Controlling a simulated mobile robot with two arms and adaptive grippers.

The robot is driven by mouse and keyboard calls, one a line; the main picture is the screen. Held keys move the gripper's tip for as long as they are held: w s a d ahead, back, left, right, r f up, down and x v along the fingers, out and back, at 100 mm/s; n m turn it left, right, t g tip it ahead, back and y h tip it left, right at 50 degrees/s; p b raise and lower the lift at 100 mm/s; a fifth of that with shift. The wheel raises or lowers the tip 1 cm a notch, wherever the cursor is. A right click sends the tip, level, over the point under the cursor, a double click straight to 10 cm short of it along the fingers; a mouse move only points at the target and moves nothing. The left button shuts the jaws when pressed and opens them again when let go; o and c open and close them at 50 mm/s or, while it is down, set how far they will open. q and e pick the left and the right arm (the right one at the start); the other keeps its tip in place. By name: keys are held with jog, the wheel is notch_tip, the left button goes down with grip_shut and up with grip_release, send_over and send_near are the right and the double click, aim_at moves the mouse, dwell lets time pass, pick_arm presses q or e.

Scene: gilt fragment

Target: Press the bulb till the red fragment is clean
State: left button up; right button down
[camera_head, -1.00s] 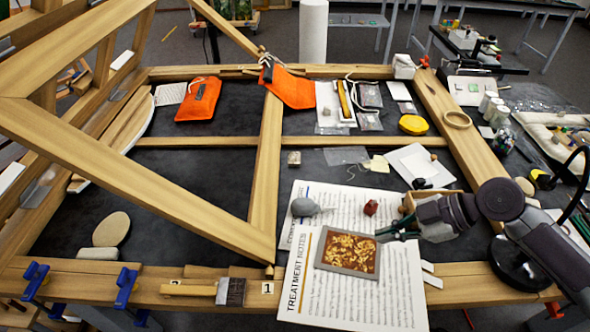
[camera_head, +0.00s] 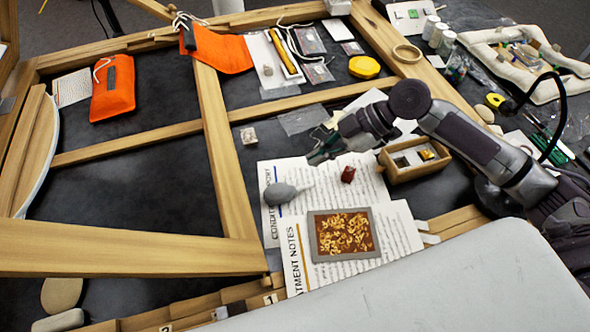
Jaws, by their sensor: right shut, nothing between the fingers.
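The grey bulb (camera_head: 281,193) lies on the printed sheets, its thin nozzle pointing right toward the red fragment (camera_head: 348,174). The fragment is a small dark red block resting on the sheets, apart from the nozzle. I cannot make out any dust on it at this size. My right gripper (camera_head: 317,152) is shut and empty, beyond the bulb and left of the fragment in the picture, touching neither. Its arm comes in from the right. My left gripper is not in view.
A grey-framed panel with gold flakes (camera_head: 343,236) lies on the sheets in front. A wooden box (camera_head: 412,170) with small pieces stands right of the fragment. A small pale block (camera_head: 248,136) sits left of the gripper. Wooden frame bars (camera_head: 228,170) cross the dark table.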

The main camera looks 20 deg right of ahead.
aim_at(283, 190)
jog(key=p+x, duration=0.3)
jog(key=x, duration=0.6)
jog(key=shift+a, duration=0.5)
jog(key=f, duration=0.2)
jog(key=f+p, duration=0.1)
jog(key=f, duration=0.1)
jog(key=shift+w+d+f, duration=0.1)
jog(key=shift+w+d, duration=0.1)
jog(key=shift+w, duration=0.2)
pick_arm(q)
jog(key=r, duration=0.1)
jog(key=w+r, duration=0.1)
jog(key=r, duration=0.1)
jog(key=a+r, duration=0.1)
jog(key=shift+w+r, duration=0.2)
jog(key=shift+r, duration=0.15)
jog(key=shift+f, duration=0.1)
pick_arm(e)
jog(key=shift+f, duration=0.1)
notch_tip(283, 190, down, 2)
jog(key=b, duration=0.2)
jog(key=shift+b, duration=0.35)
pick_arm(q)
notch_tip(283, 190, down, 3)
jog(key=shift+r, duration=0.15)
